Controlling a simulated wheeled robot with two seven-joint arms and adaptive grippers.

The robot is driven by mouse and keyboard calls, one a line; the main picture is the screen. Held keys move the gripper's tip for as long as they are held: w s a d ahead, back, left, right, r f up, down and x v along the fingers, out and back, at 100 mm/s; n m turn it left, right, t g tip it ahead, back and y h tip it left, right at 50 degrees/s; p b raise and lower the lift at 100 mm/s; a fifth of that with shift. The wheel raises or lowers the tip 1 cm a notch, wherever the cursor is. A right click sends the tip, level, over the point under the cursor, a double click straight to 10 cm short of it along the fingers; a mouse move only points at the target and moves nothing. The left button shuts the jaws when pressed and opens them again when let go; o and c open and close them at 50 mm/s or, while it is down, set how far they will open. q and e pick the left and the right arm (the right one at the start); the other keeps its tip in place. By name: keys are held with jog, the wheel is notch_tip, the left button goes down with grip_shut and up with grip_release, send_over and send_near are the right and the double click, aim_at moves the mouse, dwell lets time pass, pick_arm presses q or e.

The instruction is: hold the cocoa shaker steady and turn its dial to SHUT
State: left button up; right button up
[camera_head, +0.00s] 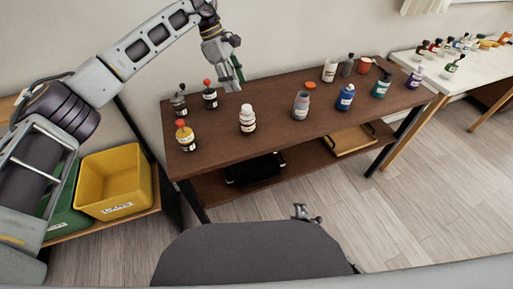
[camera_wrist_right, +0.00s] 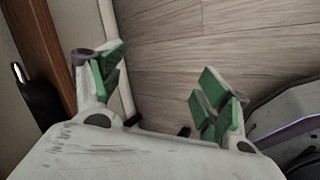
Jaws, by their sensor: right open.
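Several small bottles and jars stand on the dark brown table in the head view. None has a readable label or dial, so I cannot tell which is the cocoa shaker. Nearest the front are a white-capped bottle (camera_head: 247,120), a grey container (camera_head: 301,106) and an orange-topped bottle (camera_head: 185,136). My left gripper (camera_head: 236,74) hangs above the back of the table, apart from the bottles; its jaw gap is unclear. My right gripper (camera_wrist_right: 160,82) is open and empty over the floor in the right wrist view, with green finger pads apart. A small part of it seems to show below the table in the head view.
The table (camera_head: 275,128) has clear surface between its bottles and a lower shelf with a black item and a tan tray (camera_head: 350,140). A yellow bin (camera_head: 114,182) stands at left. A white table (camera_head: 440,72) with more bottles is at right.

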jog(key=w+a+r+n+t, duration=0.2)
jog(key=w+a+r+n, duration=0.25)
jog(key=r, duration=0.35)
jog(key=n+t+y, duration=0.4)
jog(key=n+t, duration=0.4)
jog(key=n, duration=1)
send_near(249, 125)
jog(key=shift+s+d+f, duration=0.15)
jog(key=shift+s+f, duration=0.05)
jog(key=shift+s, duration=0.25)
jog(key=shift+w, duration=0.15)
jog(key=shift+w+a, duration=0.45)
jog(key=shift+w, duration=1.75)
jog(key=shift+w+a, duration=0.45)
jog(key=shift+w, duration=1.8)
jog(key=shift+w+a, duration=0.45)
jog(key=shift+w, duration=1.75)
jog(key=c, duration=1.2)
